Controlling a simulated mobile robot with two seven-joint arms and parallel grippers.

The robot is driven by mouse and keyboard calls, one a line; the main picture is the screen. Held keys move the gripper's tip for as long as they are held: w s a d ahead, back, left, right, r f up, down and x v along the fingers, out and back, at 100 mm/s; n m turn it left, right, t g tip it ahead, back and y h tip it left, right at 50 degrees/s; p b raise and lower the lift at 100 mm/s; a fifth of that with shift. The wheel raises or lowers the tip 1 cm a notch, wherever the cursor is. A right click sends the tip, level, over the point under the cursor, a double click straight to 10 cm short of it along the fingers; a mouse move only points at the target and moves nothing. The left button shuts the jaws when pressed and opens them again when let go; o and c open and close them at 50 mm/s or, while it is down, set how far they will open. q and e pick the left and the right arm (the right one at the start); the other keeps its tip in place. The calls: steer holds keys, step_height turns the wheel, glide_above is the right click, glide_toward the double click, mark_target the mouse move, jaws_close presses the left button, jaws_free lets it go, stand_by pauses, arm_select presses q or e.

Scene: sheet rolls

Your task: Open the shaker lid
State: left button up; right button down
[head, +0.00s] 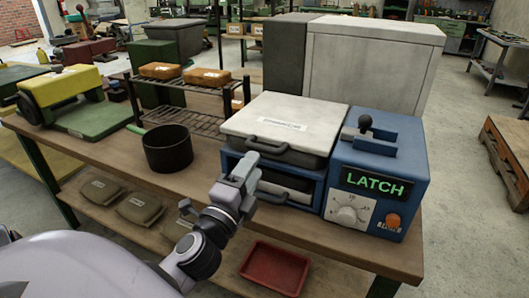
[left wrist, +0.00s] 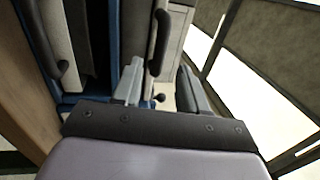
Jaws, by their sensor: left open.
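The shaker (head: 315,187) is a blue-framed unit on the bench with a pale lid (head: 250,121). The lid looks shut and lies flat, with a label on top and a dark handle (head: 266,147) at its front. My left gripper (head: 247,163) is in front of the lid, just below the handle, open and empty. In the left wrist view, a dark bar handle (left wrist: 159,40) shows beyond and between my open fingers (left wrist: 160,84). I cannot tell if they touch it. My right gripper is not in view.
A blue control box (head: 384,165) reading LATCH, with a dial, orange button and black-knobbed lever (head: 365,123), adjoins the shaker on the right. A black pot (head: 168,150) and wire rack (head: 197,106) stand left. A red tray (head: 275,268) lies on the lower shelf.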

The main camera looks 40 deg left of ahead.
mark_target(263, 152)
arm_select(q)
steer(key=shift+p+x, duration=0.8)
steer(key=shift+x, duration=2.7)
jaws_close()
